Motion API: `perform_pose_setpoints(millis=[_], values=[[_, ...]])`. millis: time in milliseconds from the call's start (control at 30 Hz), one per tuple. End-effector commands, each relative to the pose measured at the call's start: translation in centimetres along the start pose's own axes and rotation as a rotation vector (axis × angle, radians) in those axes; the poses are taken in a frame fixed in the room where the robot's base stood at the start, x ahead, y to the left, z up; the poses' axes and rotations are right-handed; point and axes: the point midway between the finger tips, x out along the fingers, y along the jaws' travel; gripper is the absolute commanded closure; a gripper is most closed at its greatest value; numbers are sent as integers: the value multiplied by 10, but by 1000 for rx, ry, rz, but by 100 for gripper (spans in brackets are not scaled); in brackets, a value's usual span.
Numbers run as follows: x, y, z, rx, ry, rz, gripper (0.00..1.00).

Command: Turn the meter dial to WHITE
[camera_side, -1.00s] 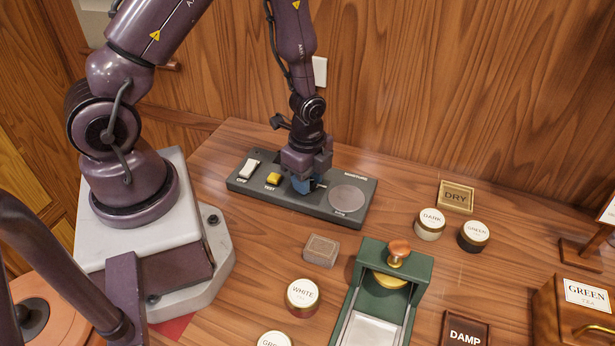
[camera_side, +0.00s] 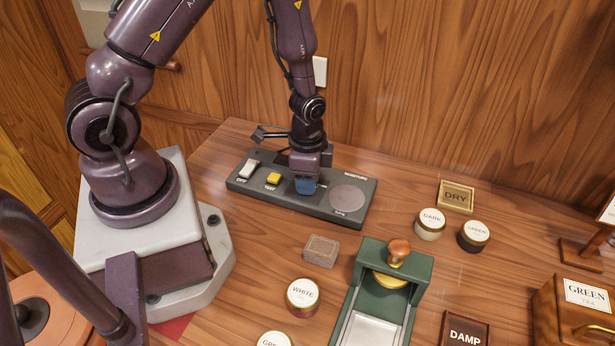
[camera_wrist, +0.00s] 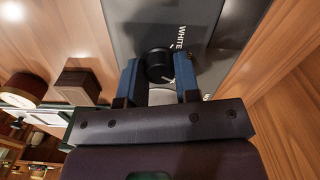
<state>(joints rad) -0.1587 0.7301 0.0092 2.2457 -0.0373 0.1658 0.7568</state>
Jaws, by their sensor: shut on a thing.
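The moisture meter (camera_side: 318,206) is a dark grey panel on the table near the wall. My gripper (camera_side: 306,187) is lowered over its middle, between the yellow button and the round grey pad. In the wrist view, my gripper's blue fingers (camera_wrist: 161,78) are shut on the black dial knob (camera_wrist: 158,62), one on each side. A pale mark shows on the knob's lower right part. The word WHITE (camera_wrist: 181,37) is printed on the panel just above and right of the knob. The fingers hide the dial in the side view, and other dial labels are largely hidden.
On the panel are a white switch (camera_side: 249,168), a yellow button (camera_side: 273,179) and a round pad (camera_side: 348,198). A small grey-brown block (camera_side: 321,250), a WHITE tin (camera_side: 302,296) and a green press (camera_side: 420,268) stand in front. DARK (camera_side: 431,223) and GREEN (camera_side: 474,235) tins stand right.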

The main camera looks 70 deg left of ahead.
Motion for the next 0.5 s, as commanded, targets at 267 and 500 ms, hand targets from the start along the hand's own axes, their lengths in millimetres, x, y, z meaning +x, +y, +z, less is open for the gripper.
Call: perform_pose_setpoints(millis=[267, 500], values=[[-1, 0, 0, -264, 0, 0, 93], [-1, 0, 0, -492, 0, 0, 93]])
